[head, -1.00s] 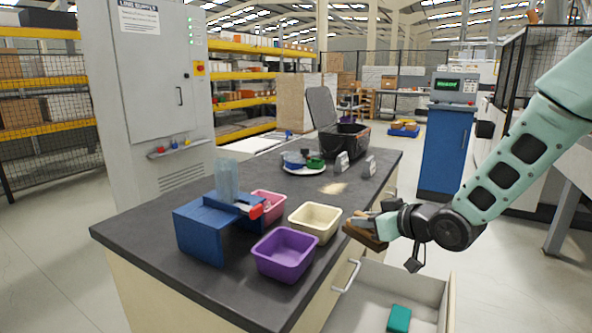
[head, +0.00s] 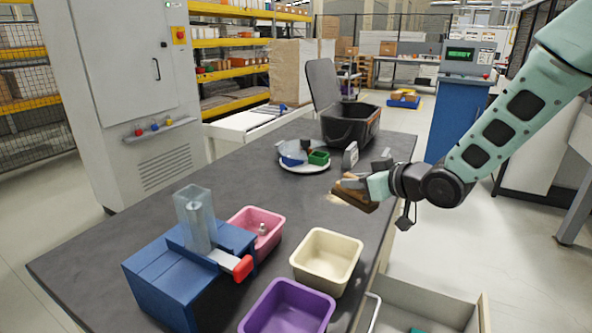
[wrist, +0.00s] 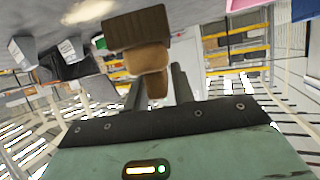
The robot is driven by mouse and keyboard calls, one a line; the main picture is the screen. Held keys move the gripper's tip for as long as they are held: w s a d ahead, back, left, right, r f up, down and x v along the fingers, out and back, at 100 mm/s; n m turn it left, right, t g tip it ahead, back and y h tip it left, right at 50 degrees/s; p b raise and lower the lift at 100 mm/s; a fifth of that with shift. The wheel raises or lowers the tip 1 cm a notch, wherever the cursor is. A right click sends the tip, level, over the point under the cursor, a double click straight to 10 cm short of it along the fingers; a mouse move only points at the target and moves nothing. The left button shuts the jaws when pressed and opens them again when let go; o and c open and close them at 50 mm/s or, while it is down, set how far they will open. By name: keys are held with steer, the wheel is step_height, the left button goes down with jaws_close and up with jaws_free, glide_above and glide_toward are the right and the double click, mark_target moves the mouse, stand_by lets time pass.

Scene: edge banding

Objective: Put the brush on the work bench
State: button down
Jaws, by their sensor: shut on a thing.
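A brown brush (head: 356,194) is held in my gripper (head: 366,186), over the right-hand edge area of the dark work bench (head: 130,232). In the wrist view the brush (wrist: 146,57) shows a tan wooden handle and a darker brown block, and the fingers (wrist: 160,84) close around the handle. The brush appears to be a little above the bench top; I cannot tell whether it touches. The fingertips are partly hidden by the brush in the head view.
A cream bin (head: 326,258), a pink bin (head: 256,230), a purple bin (head: 288,310) and a blue device (head: 180,270) stand on the near bench. Behind are a plate (head: 304,166) with parts, a grey block (head: 350,155) and a black crate (head: 350,124). An open drawer (head: 425,303) sticks out below.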

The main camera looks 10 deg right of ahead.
mark_target(353, 202)
steer(key=f, duration=0.6)
steer(key=shift+w+b, duration=0.3)
steer(key=shift+b, duration=0.1)
steer(key=shift+f, duration=2)
steer(key=shift+f+b, duration=0.2)
steer(key=shift+b, duration=0.15)
steer(key=c, duration=1.2)
jaws_free()
steer(key=shift+o, duration=0.2)
steer(key=shift+r, duration=0.2)
